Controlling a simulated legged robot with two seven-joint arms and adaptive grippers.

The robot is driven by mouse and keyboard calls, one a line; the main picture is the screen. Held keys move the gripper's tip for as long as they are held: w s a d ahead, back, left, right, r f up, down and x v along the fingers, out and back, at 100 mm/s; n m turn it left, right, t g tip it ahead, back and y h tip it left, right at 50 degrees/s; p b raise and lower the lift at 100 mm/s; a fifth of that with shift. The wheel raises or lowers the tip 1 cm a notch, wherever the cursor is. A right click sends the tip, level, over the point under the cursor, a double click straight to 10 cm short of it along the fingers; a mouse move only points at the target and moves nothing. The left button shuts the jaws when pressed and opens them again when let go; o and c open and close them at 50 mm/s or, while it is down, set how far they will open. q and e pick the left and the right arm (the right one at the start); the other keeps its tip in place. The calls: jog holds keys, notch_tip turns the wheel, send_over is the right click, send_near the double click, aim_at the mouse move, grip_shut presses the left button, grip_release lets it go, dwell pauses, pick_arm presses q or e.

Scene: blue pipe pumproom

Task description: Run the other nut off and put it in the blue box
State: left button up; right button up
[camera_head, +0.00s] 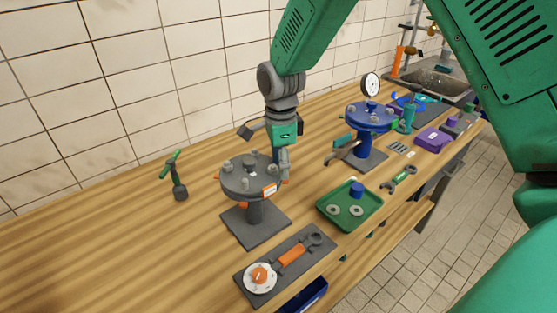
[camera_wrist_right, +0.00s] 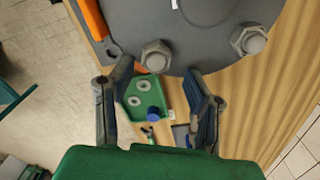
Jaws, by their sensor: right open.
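My right gripper (camera_head: 268,148) is open at the back right rim of the grey flange (camera_head: 240,178) on its stand. In the right wrist view its two fingers (camera_wrist_right: 160,75) are spread with nothing between them. One hex nut on a bolt (camera_wrist_right: 155,56) shows just past the fingertips, between them in the picture, with no clear contact. A second nut (camera_wrist_right: 248,39) sits farther right on the flange rim. Several bolt heads or nuts stand around the flange in the head view. A dark blue box (camera_head: 305,296) is below the bench's front edge. My left gripper is out of view.
A green tray (camera_head: 322,207) holds two washers and a blue piece. A dark board (camera_head: 305,262) with a wrench and orange-knobbed dial lies in front. A blue flange (camera_head: 370,122) with a gauge stands at right. A green-handled tool (camera_head: 176,176) stands left; the far-left bench is clear.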

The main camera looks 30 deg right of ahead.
jog(key=shift+s+a+r, duration=0.1)
jog(key=shift+a, duration=0.4)
jog(key=c, duration=0.9)
jog(key=shift+a+r, duration=0.1)
jog(key=shift+a, duration=0.25)
grip_shut()
jog(key=shift+a, duration=0.25)
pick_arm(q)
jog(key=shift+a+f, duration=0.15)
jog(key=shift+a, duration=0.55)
pick_arm(e)
jog(key=shift+d, duration=0.1)
jog(key=shift+d, duration=0.1)
